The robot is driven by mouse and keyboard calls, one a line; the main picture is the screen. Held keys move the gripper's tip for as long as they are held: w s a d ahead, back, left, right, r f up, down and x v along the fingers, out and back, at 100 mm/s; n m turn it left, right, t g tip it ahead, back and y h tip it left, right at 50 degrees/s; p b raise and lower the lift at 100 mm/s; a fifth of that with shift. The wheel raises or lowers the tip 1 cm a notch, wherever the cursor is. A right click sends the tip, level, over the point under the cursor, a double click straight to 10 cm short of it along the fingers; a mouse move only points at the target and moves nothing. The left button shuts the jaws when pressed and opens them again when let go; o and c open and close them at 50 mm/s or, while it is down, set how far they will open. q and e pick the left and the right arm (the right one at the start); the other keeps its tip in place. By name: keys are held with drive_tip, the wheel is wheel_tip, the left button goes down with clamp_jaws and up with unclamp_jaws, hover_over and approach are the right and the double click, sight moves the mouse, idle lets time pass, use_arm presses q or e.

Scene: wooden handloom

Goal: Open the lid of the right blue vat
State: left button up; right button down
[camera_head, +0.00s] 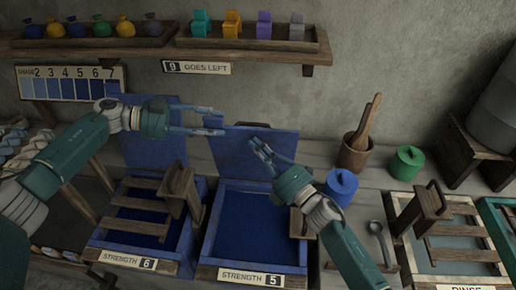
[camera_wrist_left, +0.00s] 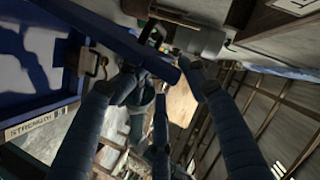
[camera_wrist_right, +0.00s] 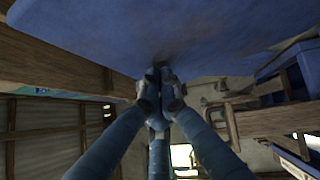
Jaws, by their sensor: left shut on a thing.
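The right blue vat (camera_head: 211,240), marked STRENGTH 5, stands open with dark blue liquid inside. Its blue lid (camera_head: 228,157) is raised, standing steeply at the vat's back edge; a dark handle (camera_head: 252,125) shows at its top. My left gripper (camera_head: 222,124) is at the lid's upper left corner. In the left wrist view its fingers (camera_wrist_left: 158,72) are shut on the lid's edge (camera_wrist_left: 120,35). My right gripper (camera_head: 256,146) is in front of the lid's face. In the right wrist view its fingertips (camera_wrist_right: 160,78) are together, close against the lid (camera_wrist_right: 160,30); contact is unclear.
The left vat (camera_head: 100,235), marked STRENGTH 6, has its lid raised and a wooden rack on it. To the right are a blue pot (camera_head: 340,188), a green pot (camera_head: 406,163), a wooden cup of sticks (camera_head: 354,155) and a rinse vat (camera_head: 405,255). A shelf (camera_head: 150,50) hangs above.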

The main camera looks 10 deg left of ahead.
use_arm(q)
drive_tip(key=shift+a+r, duration=0.15)
drive_tip(key=shift+r, duration=0.15)
use_arm(e)
drive_tip(key=shift+w+r, duration=0.25)
drive_tip(key=shift+w, duration=0.05)
use_arm(q)
drive_tip(key=shift+s+f, duration=0.15)
drive_tip(key=shift+f, duration=0.1)
use_arm(e)
drive_tip(key=shift+s, duration=0.2)
use_arm(q)
drive_tip(key=shift+s+f, duration=0.1)
drive_tip(key=shift+f, duration=0.05)
